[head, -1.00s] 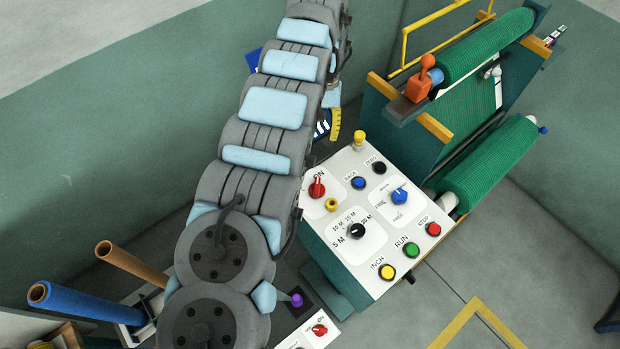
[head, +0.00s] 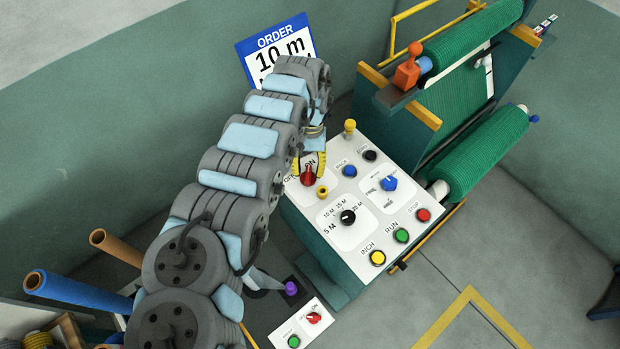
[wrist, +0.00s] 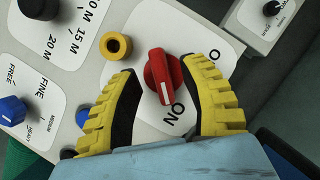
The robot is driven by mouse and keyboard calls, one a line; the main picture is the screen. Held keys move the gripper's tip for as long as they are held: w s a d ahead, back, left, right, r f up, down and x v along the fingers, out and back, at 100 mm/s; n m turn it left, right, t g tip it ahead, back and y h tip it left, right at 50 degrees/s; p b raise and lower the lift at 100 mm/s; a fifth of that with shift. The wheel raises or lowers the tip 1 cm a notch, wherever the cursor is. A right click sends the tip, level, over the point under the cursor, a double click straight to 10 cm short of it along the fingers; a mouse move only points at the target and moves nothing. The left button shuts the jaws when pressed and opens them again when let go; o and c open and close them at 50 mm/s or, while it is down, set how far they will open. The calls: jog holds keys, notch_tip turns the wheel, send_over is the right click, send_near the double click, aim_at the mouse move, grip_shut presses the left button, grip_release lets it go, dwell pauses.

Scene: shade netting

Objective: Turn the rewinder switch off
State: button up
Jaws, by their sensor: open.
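The rewinder switch is a red rotary knob (head: 308,177) at the upper left of the white control panel (head: 372,242). The red knob (wrist: 158,74) shows large in the wrist view, and its white mark points toward the ON label. The OFF label is partly hidden by a finger. My gripper (wrist: 162,68) is open, with one yellow ribbed finger on each side of the knob. In the head view my gripper (head: 309,163) is at the knob, partly hidden by my arm.
A yellow ring-shaped part (wrist: 115,46) sits close beside the knob. A black length dial (head: 348,217), blue knobs and several push buttons fill the panel. A smaller panel (head: 305,326) with another red switch stands below. Green netting rolls (head: 485,155) are at right.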

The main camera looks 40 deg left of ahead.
jog(key=shift+x, duration=1.1)
grip_shut()
